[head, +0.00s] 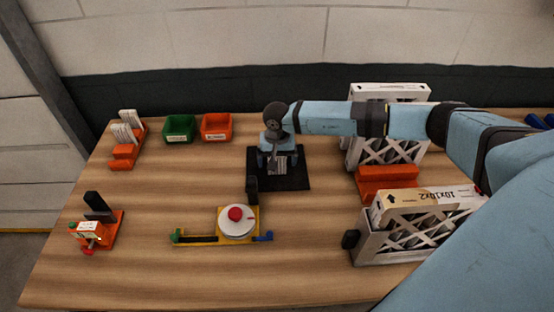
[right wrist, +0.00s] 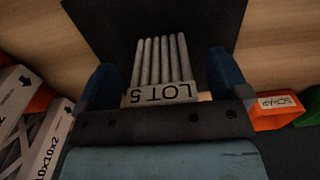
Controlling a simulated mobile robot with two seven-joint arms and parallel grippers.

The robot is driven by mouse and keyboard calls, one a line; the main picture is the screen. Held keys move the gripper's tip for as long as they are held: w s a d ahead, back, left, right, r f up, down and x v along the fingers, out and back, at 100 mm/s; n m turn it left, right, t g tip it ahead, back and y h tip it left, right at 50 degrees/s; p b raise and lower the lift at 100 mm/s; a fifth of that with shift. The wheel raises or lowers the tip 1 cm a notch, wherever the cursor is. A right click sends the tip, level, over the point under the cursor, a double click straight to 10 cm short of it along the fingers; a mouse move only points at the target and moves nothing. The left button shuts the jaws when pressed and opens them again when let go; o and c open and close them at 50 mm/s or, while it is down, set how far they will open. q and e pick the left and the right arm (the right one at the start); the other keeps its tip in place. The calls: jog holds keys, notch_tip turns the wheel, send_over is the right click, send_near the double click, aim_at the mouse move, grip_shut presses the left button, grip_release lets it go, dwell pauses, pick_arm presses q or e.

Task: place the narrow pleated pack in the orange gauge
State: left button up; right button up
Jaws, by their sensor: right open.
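A grey pleated piece with a "LOT 5" label (right wrist: 163,93) lies on a black mat (right wrist: 95,20); it looks like the narrow pleated pack. In the head view, the pleated piece (head: 281,168) shows partly under my right gripper (head: 277,160). In the right wrist view, my right gripper (right wrist: 165,80) is open, one blue finger on each side of the pack; I cannot tell whether they touch it. An orange block-like fixture (head: 387,182), possibly the orange gauge, stands right of the mat (head: 294,182). My left gripper is not in view.
Green (head: 179,128) and orange (head: 216,127) bins stand at the back. A yellow fixture with a red knob (head: 236,214) is in front. Orange stands (head: 122,163) (head: 110,240) are at left.

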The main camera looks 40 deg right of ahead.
jog(key=shift+f, duration=0.25)
jog(key=c, duration=1.1)
jog(key=shift+o, duration=0.2)
jog(key=shift+r, duration=0.1)
